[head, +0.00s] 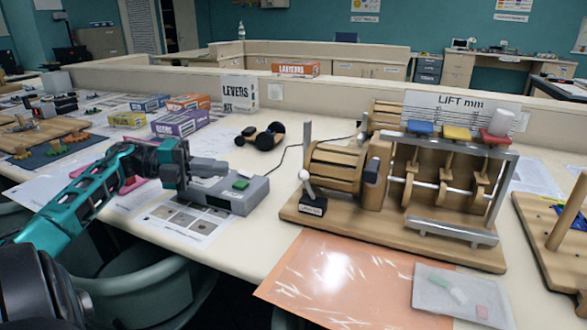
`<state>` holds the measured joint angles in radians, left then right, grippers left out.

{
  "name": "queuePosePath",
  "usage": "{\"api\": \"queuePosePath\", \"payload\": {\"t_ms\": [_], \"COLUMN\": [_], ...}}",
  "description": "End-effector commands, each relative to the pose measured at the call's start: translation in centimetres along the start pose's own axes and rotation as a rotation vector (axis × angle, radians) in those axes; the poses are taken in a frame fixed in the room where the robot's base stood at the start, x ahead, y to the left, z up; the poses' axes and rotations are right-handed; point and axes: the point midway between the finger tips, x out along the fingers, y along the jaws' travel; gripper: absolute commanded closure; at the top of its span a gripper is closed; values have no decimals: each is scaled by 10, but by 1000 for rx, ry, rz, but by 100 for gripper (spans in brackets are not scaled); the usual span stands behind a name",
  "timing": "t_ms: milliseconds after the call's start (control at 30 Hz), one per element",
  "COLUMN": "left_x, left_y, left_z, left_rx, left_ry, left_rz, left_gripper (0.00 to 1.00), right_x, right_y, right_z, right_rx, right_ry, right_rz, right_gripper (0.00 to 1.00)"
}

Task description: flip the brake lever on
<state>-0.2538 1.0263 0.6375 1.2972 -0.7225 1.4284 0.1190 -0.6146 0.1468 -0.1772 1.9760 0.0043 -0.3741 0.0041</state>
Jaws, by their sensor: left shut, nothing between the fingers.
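The lever is a short rod with a white ball knob (304,175), standing on a small black labelled block (312,205) at the left front of a wooden cam machine (400,190). The label is too small to read. The rod leans a little, with its knob up and to the left. My left gripper (222,168) is shut and empty. In the picture it is over a grey box, well left of the knob and apart from it. My right gripper is not in view.
The grey box (245,200) with a green button (240,184) lies between my left gripper and the lever. An orange sheet (330,275) and a grey tray (440,300) lie in front of the machine. Behind are a small wheeled car (262,137) and several boxes.

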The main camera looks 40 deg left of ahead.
Motion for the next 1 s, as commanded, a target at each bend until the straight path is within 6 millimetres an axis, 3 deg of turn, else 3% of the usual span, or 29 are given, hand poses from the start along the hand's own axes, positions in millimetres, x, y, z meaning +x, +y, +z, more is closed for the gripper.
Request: {"api": "queuePosePath", "payload": {"t_ms": [300,467,1000], "left_x": [1,12,117], "left_y": [0,0,-1], "left_z": [0,0,0], "left_rx": [0,1,1], "left_ry": [0,2,1], "left_rz": [0,-2,-4], "left_gripper": [100,100,100], "right_x": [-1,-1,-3], "right_y": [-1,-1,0], "right_z": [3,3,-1], "right_rx": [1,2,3], "right_ry": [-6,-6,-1], "right_rz": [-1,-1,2], "right_gripper": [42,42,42]}}
